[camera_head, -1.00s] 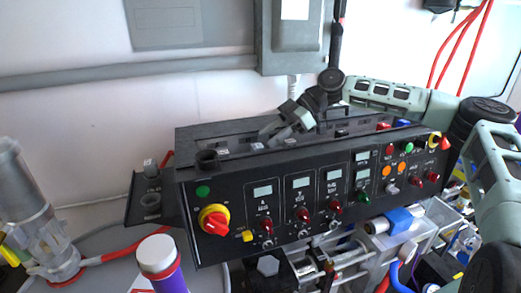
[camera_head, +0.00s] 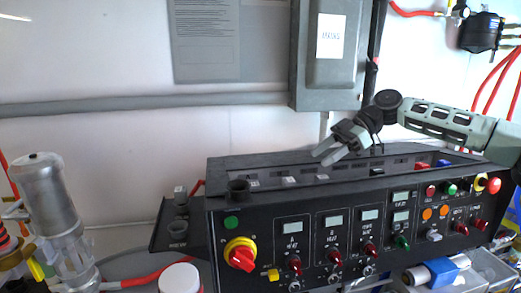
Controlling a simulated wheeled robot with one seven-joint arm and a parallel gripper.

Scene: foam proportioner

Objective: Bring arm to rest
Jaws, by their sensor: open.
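My arm comes in from the right edge. Whether the fingertips touch the panel top cannot be told. The panel front carries a red and yellow rotary switch (camera_head: 240,254), a green button (camera_head: 231,222), several small displays and several red knobs.
A grey wall box (camera_head: 330,60) hangs behind the gripper. A metal cylinder (camera_head: 52,205) stands at far left. A side tray (camera_head: 172,238) with small black cups adjoins the panel. A white-capped container (camera_head: 181,278) is in front. Red hoses hang at right.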

